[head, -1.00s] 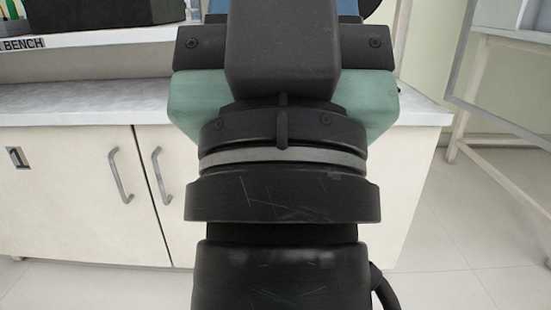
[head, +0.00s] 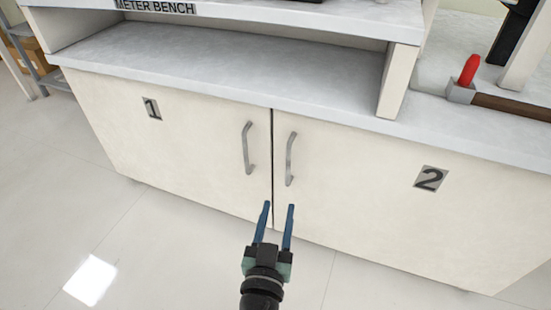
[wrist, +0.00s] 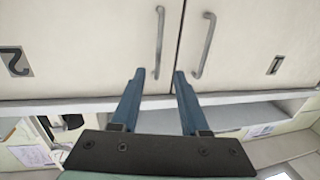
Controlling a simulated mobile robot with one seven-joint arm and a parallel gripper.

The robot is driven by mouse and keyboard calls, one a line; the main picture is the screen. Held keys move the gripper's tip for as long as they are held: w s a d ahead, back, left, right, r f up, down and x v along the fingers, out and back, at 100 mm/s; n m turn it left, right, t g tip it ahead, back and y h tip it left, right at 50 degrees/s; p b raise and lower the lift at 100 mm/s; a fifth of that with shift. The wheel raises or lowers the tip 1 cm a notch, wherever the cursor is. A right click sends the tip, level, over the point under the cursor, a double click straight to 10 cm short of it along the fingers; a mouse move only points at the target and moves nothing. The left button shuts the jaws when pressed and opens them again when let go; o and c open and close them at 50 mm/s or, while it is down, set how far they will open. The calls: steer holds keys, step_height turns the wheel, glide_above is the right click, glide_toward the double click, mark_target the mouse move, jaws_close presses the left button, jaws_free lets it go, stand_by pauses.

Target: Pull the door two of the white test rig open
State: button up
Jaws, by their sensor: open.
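Door two (head: 370,200) of the white rig is shut, with a dark 2 on a grey plate (head: 432,179). Its grey bar handle (head: 290,160) stands upright near the door's left edge. In the wrist view, which is turned upside down, door two (wrist: 80,45) is at left and its handle (wrist: 160,42) is at the top centre. My gripper (head: 279,205) is open and empty, with blue fingers apart, below the handles in the head view. In the wrist view my gripper (wrist: 160,72) points towards door two's handle, not around it.
Door one (head: 185,140) is shut, left of door two, with its own handle (head: 248,148) close by. A grey worktop (head: 220,62) overhangs both doors. A red-handled object (head: 468,70) sits at the right on top. The tiled floor (head: 130,235) in front is clear.

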mark_target(288, 166)
steer(key=w, duration=0.4)
steer(key=w+d, duration=0.1)
steer(key=w, duration=0.7)
steer(key=shift+d+r+b, duration=0.1)
steer(key=shift+d+b, duration=0.2)
steer(key=shift+d, duration=0.05)
steer(key=shift+c, duration=0.3)
jaws_close()
stand_by(0.5)
